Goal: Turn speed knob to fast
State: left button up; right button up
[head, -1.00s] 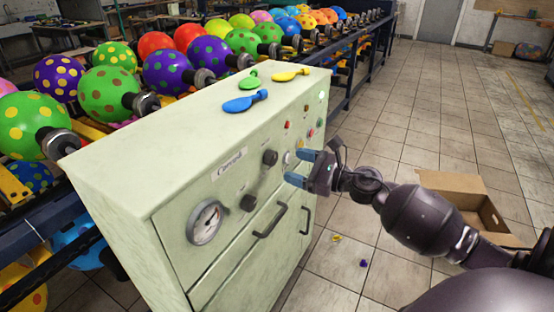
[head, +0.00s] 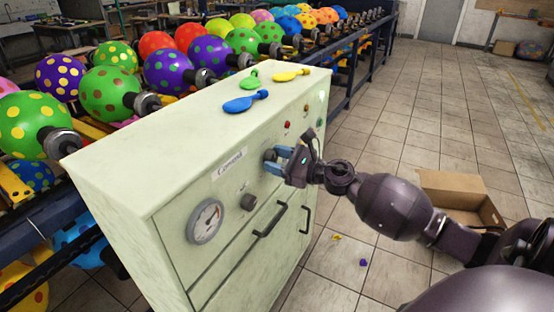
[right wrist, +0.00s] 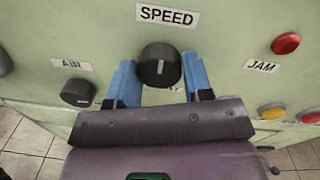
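The black speed knob (right wrist: 160,65) sits under a SPEED label (right wrist: 167,15) on the front of the pale green control cabinet (head: 175,190). Its white pointer line shows in the right wrist view. My right gripper (right wrist: 158,82) is open, with one blue finger on each side of the knob. Whether the fingers touch the knob I cannot tell; a small gap seems to show on both sides. In the head view the right gripper (head: 276,160) is at the panel and partly hides the knob (head: 269,155). My left gripper is not in view.
Near the speed knob are the AIR knob (right wrist: 78,93), a red button (right wrist: 286,43) by the JAM label, and a pressure gauge (head: 206,222). Door handles (head: 270,220) stick out below. Deflated balloons (head: 246,102) lie on the cabinet top. An open cardboard box (head: 460,192) stands on the floor.

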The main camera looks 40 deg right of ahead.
jog(key=c, duration=0.4)
